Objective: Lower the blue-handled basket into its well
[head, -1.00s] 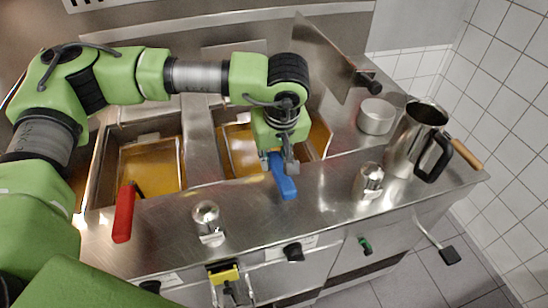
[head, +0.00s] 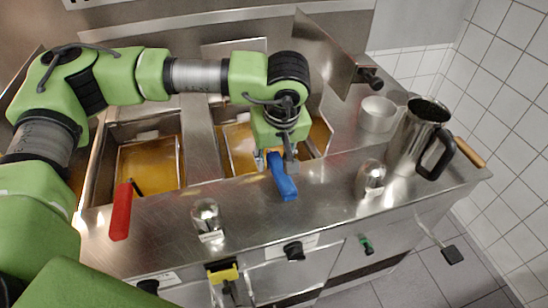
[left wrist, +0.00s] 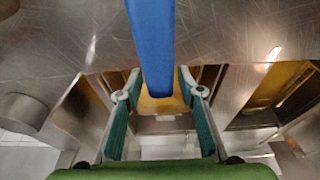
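The blue handle (head: 283,180) points toward the front edge of the steel counter and also shows in the left wrist view (left wrist: 155,45). The basket (head: 240,147) on its far end is in the right-hand well (head: 222,128), partly hidden by my arm; its exact height is unclear. My left gripper (head: 277,158) points down over the handle. My right gripper is not in view.
A red-handled basket (head: 121,210) sits in the left well.

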